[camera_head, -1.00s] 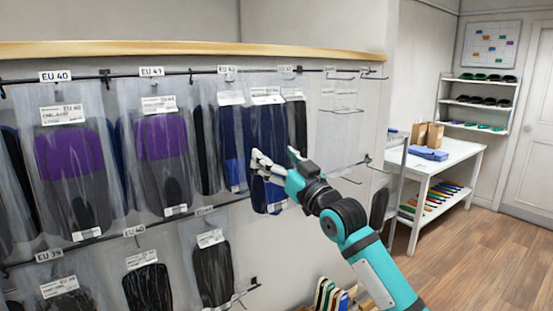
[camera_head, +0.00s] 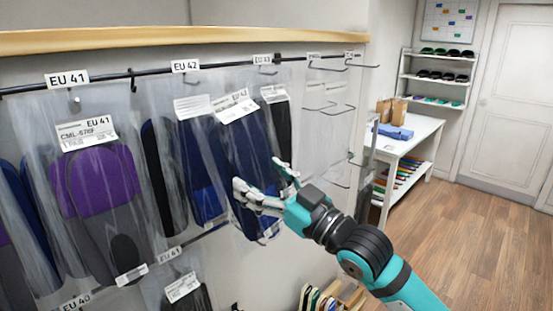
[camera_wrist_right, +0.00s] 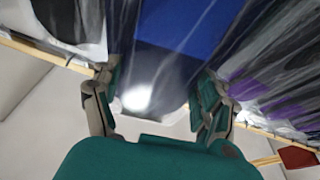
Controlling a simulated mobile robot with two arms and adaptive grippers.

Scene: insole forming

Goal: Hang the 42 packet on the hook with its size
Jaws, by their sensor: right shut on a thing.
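The 42 packet (camera_head: 252,150) is a clear bag with dark blue insoles and a white label that appears to read 42. My right gripper (camera_head: 262,184) is shut on its lower part, and the packet hangs tilted, its top leaning left, in front of the rack. In the right wrist view blue material (camera_wrist_right: 180,25) lies beyond the fingers (camera_wrist_right: 155,100). The EU 42 tag (camera_head: 185,65) is on the upper rail, up and left of the packet, with a hook (camera_head: 191,82) below it. My left gripper is not in view.
Another blue packet (camera_head: 200,165) hangs just left of the held one. A purple EU 41 packet (camera_head: 100,190) hangs further left. The EU 43 tag (camera_head: 262,60) and a dark packet (camera_head: 281,125) are on the right, then bare hooks (camera_head: 325,85). A white table (camera_head: 408,140) stands beyond.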

